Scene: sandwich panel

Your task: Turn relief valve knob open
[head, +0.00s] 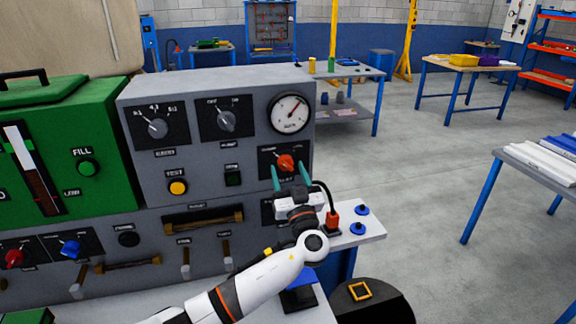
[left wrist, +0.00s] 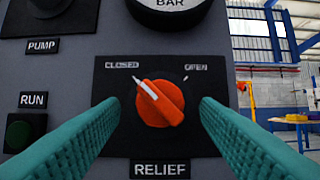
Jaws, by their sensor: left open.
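The orange relief valve knob (head: 286,163) sits on a black plate on the right side of the grey panel, below the pressure gauge. In the left wrist view the knob (left wrist: 160,103) has a white pointer line aimed up-left toward the CLOSED mark; OPEN is marked at the upper right. My left gripper (head: 290,178) is open in front of the knob. Its two teal fingers (left wrist: 158,125) stand to the left and right of the knob, and I see no contact with it. My right gripper is not in view.
Close by on the panel are the round gauge (head: 291,113), the grey pump selector (head: 227,121), the yellow test button (head: 178,188) and a dark green run button (head: 233,179). A red plug with a black cable (head: 332,219) stands right of my left wrist.

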